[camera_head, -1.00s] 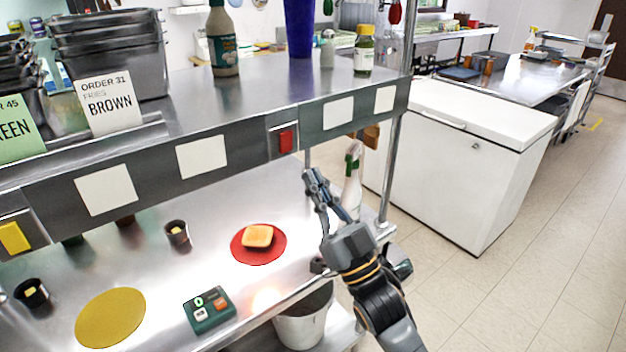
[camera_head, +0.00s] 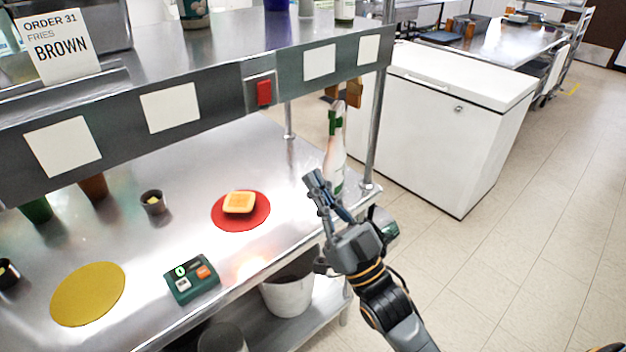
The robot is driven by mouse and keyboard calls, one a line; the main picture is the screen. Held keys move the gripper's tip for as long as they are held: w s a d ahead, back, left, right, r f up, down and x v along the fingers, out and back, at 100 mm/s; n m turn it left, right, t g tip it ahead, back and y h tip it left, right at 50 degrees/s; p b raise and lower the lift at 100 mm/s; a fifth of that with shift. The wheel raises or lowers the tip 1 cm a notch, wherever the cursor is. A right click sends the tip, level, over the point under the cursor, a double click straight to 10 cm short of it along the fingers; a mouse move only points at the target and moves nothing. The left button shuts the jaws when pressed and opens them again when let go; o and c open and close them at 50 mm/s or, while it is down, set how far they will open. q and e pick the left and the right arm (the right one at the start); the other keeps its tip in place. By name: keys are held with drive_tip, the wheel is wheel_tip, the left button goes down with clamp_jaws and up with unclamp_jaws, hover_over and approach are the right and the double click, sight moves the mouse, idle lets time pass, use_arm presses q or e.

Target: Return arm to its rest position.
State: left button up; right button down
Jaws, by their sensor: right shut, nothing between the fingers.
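My right gripper (camera_head: 318,184) is shut and empty. It is raised over the right front edge of the steel counter (camera_head: 200,245), with its fingers pointing up and left. It is apart from the red round mat (camera_head: 228,222), which lies to its left with a piece of toast (camera_head: 239,202) on it. A white spray bottle with a green top (camera_head: 335,150) stands just behind the gripper, and the fingers overlap its lower part in the picture. I cannot tell whether they touch. My left gripper is not in view.
A green device with buttons (camera_head: 191,278) and a yellow round mat (camera_head: 88,294) lie on the counter. A small dark cup (camera_head: 153,202) stands behind them. The overhead shelf (camera_head: 190,98) crosses above. A white chest freezer (camera_head: 440,125) stands right, with open floor (camera_head: 535,240) beside it.

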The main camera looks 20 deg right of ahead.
drive_tip(key=shift+w, duration=0.1)
drive_tip(key=w+d+f+m+g+h, duration=0.1)
drive_tip(key=w+f+g+h, duration=0.15)
drive_tip(key=f, duration=0.85)
drive_tip(key=w+f+m+g+h, duration=0.1)
drive_tip(key=w+f+g+h, duration=0.15)
drive_tip(key=f, duration=0.85)
drive_tip(key=s+d+f+g+h, duration=0.1)
drive_tip(key=s+f+g, duration=0.15)
drive_tip(key=f, duration=0.95)
drive_tip(key=s+d+f+g+h, duration=0.15)
drive_tip(key=f+g, duration=0.25)
drive_tip(key=f, duration=0.8)
drive_tip(key=s+d+f+g, duration=0.1)
drive_tip(key=s+f+g, duration=0.5)
drive_tip(key=s+f, duration=1.3)
drive_tip(key=s+d+f+g, duration=0.1)
drive_tip(key=s+f+g, duration=0.2)
drive_tip(key=s, duration=0.7)
drive_tip(key=s+f+g+h, duration=0.1)
drive_tip(key=s+f+g, duration=0.2)
drive_tip(key=s+f, duration=0.3)
drive_tip(key=s, duration=0.4)
drive_tip(key=shift+s+d+f, duration=0.35)
drive_tip(key=shift+f, duration=0.05)
